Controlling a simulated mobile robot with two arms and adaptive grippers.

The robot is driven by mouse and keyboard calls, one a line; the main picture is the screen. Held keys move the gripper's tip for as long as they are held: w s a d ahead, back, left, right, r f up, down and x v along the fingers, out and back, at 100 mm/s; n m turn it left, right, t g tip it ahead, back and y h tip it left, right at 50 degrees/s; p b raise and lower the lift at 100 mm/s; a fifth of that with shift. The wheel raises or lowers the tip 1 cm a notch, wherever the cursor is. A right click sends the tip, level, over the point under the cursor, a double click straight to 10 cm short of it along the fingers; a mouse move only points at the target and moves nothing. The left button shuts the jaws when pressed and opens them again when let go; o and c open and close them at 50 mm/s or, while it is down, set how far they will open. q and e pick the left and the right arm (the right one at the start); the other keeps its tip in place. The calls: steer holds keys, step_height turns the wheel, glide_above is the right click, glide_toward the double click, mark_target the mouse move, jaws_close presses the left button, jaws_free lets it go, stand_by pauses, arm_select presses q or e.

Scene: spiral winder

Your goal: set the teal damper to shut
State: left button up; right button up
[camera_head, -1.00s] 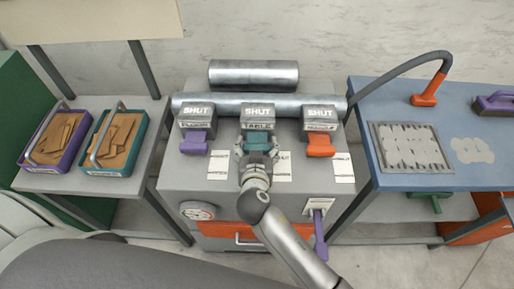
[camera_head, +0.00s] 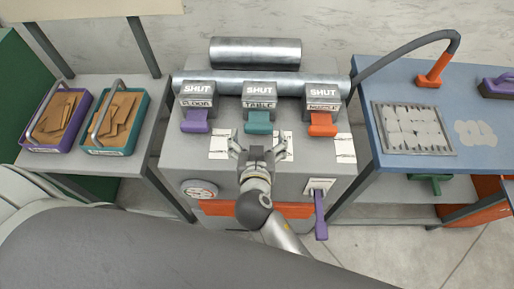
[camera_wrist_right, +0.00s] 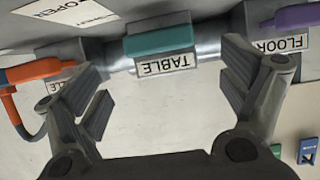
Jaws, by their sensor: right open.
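The teal damper handle (camera_head: 258,121) hangs from the middle block, marked SHUT and TABLE, on the grey machine. It also shows in the right wrist view (camera_wrist_right: 160,41), with the TABLE label beside it. My right gripper (camera_head: 259,146) is open and empty, just in front of the teal handle and apart from it. In the right wrist view the open fingers (camera_wrist_right: 165,85) stand on either side of the TABLE label. My left gripper is not in view.
A purple handle (camera_head: 196,121) marked FLOOR is to the left, and an orange handle (camera_head: 322,124) to the right; both blocks read SHUT. A purple lever (camera_head: 320,215) hangs lower right. Bins stand on the left table, a hose on the blue table (camera_head: 430,95).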

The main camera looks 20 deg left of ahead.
steer(key=v, duration=0.5)
steer(key=shift+s, duration=0.15)
stand_by(0.4)
